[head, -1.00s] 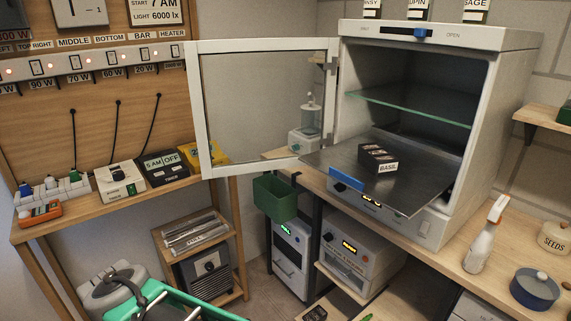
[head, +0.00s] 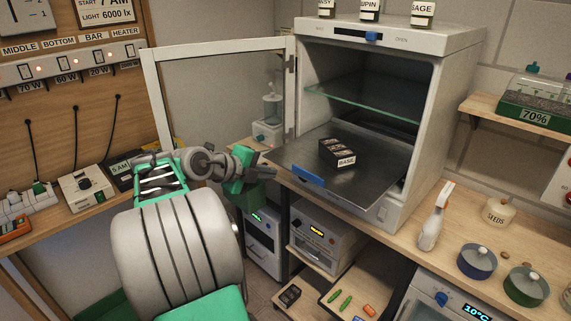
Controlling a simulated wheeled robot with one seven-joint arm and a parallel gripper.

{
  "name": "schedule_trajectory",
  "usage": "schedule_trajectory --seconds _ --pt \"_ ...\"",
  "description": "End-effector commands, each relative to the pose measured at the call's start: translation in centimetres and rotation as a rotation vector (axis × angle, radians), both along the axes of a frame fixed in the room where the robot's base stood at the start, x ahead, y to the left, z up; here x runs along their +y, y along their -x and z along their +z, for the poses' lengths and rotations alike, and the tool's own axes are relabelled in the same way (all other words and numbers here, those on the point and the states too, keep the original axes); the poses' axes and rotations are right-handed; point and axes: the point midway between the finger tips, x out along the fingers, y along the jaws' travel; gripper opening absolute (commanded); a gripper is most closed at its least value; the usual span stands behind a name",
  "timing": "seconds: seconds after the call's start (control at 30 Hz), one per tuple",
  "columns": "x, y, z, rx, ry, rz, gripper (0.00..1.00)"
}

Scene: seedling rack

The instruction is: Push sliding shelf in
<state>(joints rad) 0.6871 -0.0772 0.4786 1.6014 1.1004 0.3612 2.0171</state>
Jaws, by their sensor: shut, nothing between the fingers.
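The sliding shelf (head: 370,178) is a grey metal plate pulled out of the white cabinet (head: 428,60), sticking out past its front opening. It has a blue handle strip (head: 308,174) on its front left edge. A dark seedling tray labelled BASIL (head: 341,150) sits on the shelf. The cabinet's glass door (head: 224,92) stands wide open to the left. My gripper (head: 252,172) is shut and empty, to the left of the blue handle and apart from it in the picture. My arm hides part of the left bench.
A glass shelf (head: 360,102) is inside the cabinet above the sliding shelf. A spray bottle (head: 433,218), a seeds jar (head: 497,211), a blue pot (head: 477,261) and a green pot (head: 525,286) stand on the right bench.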

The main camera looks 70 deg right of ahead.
Motion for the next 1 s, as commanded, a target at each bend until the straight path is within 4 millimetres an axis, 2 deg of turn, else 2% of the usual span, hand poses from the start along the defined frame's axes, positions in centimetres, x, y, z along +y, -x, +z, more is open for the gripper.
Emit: schedule_trajectory --seconds 0.17,0.3,0.4,1.0 --pt "-3.1 1.5 -1.6 0.002 -0.004 -0.004 0.0" --pt "-5.2 2.4 -1.4 0.0 -0.002 -0.001 0.0" --pt "-6.0 2.6 -1.6 0.0 -0.003 0.002 0.0" --pt "-6.8 2.2 -2.0 -0.001 -0.002 0.018 0.0"
